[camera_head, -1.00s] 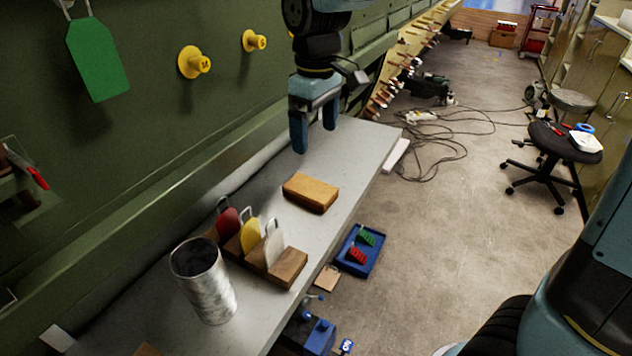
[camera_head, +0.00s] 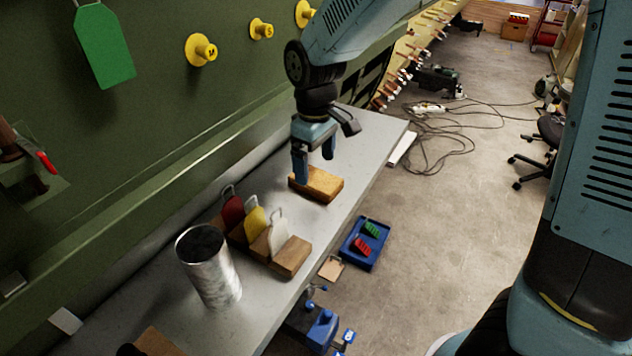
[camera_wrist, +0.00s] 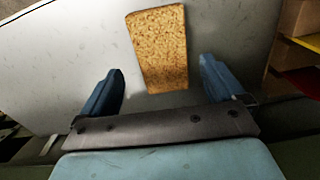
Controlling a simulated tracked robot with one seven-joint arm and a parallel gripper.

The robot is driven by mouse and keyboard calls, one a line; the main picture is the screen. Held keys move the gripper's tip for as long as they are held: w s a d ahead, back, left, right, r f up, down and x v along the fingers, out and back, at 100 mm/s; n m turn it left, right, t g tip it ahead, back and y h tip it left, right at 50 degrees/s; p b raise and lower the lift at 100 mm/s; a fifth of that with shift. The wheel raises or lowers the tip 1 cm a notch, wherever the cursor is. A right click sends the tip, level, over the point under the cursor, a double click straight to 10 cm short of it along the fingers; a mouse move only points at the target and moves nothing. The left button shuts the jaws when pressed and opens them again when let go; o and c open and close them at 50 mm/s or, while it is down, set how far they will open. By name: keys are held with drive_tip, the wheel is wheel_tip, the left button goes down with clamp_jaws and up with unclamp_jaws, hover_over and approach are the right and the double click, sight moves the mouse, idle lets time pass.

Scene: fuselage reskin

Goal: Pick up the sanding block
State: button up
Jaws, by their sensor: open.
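The sanding block (camera_head: 319,184) is a tan-brown rectangular block lying flat on the grey bench. My gripper (camera_head: 315,166) is open and above the bench at the block's far-left side in the head view; one finger overlaps the block's left end in the picture. In the wrist view, the block (camera_wrist: 159,47) lies ahead of the open gripper (camera_wrist: 162,82), its near end roughly centred between the two blue fingers. The fingers do not touch it there.
A wooden rack (camera_head: 290,257) with red, yellow and white tags stands nearer on the bench (camera_head: 235,322), beside a metal can (camera_head: 209,267). A green wall with yellow knobs (camera_head: 201,50) runs along the left. A blue tray (camera_head: 362,245) sits below the bench's right edge.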

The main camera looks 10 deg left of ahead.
sight(314, 176)
wheel_tip(314, 176, down, 4)
drive_tip(key=shift+s+a+f, duration=0.1)
drive_tip(key=shift+s+a, duration=0.05)
drive_tip(key=c, duration=1)
